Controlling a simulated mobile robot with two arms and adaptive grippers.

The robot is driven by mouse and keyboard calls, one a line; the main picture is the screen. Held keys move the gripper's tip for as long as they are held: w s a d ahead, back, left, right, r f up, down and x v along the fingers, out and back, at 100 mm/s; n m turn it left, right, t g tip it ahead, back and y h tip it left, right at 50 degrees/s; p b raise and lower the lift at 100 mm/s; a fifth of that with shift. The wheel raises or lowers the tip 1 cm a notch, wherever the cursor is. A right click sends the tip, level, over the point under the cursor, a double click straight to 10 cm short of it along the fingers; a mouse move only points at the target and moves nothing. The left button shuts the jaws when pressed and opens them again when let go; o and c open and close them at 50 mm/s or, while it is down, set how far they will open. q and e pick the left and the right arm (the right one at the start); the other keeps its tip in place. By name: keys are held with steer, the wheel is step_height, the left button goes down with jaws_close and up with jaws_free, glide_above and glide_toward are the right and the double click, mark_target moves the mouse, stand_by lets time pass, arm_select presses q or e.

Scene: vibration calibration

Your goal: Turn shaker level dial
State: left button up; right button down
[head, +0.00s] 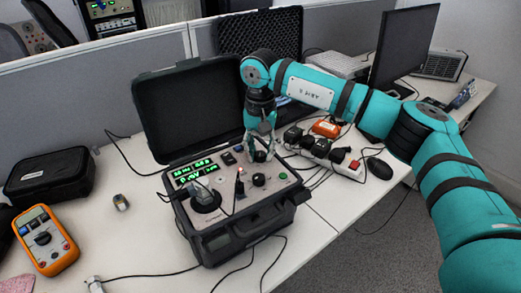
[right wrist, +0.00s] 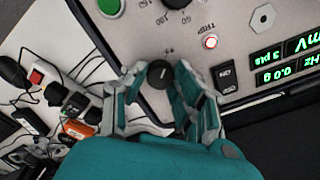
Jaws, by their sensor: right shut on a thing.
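The shaker calibrator is an open black case (head: 232,238) with a grey panel and green displays (head: 193,172). My right gripper (head: 262,154) reaches down from above to the back right part of the panel. In the right wrist view its fingers (right wrist: 160,90) are shut around a black dial (right wrist: 160,74), one on each side. A second black dial (head: 259,180) stands in front of the gripper and is cut off at the top of the right wrist view. I cannot read which dial is the level dial. My left gripper is out of view.
A black sensor mount (head: 204,198) with a cable stands on the panel's left. The case's raised lid (head: 186,112) is close behind my gripper. A power strip (head: 337,160) with plugs lies to the right. An orange multimeter (head: 45,240) lies at left.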

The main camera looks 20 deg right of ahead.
mark_target(261, 153)
steer(key=c, duration=1)
jaws_free()
steer(key=shift+r, duration=0.15)
step_height(261, 153, up, 12)
steer(key=shift+f, duration=0.1)
